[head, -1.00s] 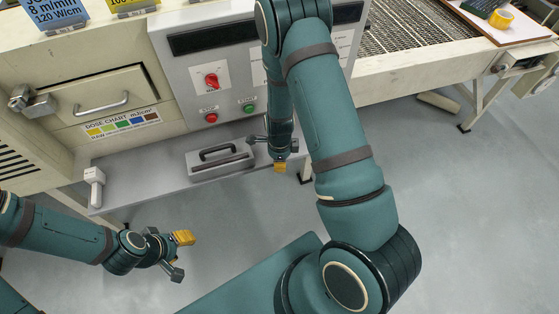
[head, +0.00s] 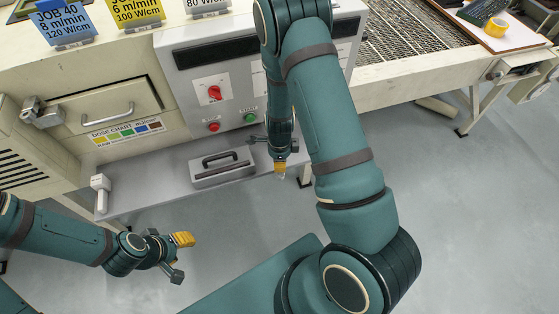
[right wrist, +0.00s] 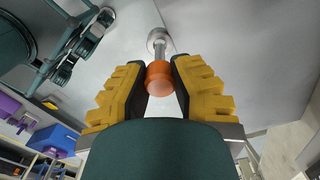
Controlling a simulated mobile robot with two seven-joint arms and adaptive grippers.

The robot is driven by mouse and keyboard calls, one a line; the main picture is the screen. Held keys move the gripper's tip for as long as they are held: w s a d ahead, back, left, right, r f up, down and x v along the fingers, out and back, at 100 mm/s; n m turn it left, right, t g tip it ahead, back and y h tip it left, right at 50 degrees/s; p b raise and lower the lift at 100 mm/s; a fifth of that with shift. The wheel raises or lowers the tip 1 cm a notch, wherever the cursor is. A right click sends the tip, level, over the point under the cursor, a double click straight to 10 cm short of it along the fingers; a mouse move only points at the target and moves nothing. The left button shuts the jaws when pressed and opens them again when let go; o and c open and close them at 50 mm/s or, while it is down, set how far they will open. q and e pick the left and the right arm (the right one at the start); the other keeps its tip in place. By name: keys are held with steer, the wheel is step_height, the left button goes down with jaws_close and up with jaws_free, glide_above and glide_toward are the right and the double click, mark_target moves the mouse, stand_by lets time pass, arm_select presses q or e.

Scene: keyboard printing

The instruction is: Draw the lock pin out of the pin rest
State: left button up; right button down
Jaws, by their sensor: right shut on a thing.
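The lock pin (right wrist: 159,79) shows an orange round head between the yellow fingers of my right gripper (right wrist: 160,84) in the right wrist view. The gripper is shut on that head. A steel shaft runs from the head to a round metal collar (right wrist: 158,37), which looks like the pin rest; I cannot tell how deep the pin sits. In the head view my right gripper (head: 280,168) is at the right end of the grey shelf, with a small pale bit below its tips. My left gripper (head: 184,240) hangs apart in front of the shelf; its finger gap is unclear.
A grey handled box (head: 222,168) and a white-handled item (head: 101,190) are on the grey shelf (head: 150,190). Above are a control panel (head: 213,95) with a red switch and a drawer (head: 115,108). A mesh conveyor (head: 415,30) is at right. Open floor (head: 460,220) lies in front.

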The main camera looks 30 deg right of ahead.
steer(key=shift+r, duration=0.3)
step_height(320, 180, up, 4)
steer(key=p, duration=0.3)
steer(key=shift+p, duration=0.35)
